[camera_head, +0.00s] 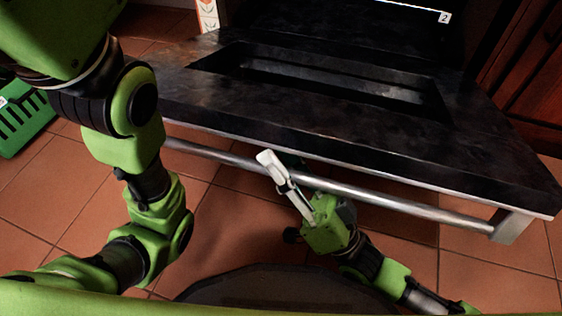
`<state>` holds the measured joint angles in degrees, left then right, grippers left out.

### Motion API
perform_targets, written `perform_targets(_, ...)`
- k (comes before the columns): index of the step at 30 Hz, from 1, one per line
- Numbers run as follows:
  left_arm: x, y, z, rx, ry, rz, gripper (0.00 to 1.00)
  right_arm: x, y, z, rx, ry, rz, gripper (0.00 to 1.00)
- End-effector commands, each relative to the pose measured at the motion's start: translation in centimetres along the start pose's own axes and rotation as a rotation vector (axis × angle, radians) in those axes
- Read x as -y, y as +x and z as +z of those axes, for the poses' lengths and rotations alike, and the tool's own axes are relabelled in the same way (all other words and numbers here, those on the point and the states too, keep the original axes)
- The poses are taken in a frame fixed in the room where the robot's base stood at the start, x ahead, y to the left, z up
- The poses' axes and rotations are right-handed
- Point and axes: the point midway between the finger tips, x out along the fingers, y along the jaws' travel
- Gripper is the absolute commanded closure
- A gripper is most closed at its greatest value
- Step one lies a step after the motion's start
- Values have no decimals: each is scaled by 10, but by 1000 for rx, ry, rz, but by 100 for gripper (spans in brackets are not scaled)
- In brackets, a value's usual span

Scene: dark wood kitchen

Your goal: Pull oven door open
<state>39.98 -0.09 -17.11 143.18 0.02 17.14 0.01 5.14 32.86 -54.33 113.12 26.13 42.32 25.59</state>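The oven door (340,135) is swung down and open, lying close to level, with its dark inner face and recessed window up. Its steel bar handle (390,200) runs along the front edge. My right gripper (276,172) is at the handle, left of its middle. One pale finger crosses over the bar; the other finger is mostly hidden behind the bar, so I cannot tell whether it grips. My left arm (135,140) comes down at the left, beside the door's left end; its gripper is not in view.
A green crate (22,120) stands on the tiled floor at the far left. Red-brown wooden cabinets (530,75) are at the right. The dark oven opening (350,35) lies behind the door. Bare tiles (235,225) show in front of the handle.

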Motion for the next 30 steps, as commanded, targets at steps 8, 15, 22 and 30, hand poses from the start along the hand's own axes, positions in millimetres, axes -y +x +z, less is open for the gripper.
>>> perform_targets(8,0,1,-1,-3,0,2,60,24,37,-40,-8,-5,-8,68)
perform_targets(15,-1,1,-1,-4,0,3,60,31,51,-53,-6,-4,-7,68)
perform_targets(22,-1,1,-1,-4,0,3,60,32,52,-54,-7,-4,-8,68)
perform_targets(30,-1,1,-2,-5,0,3,60,29,49,-52,-2,-4,-2,68)
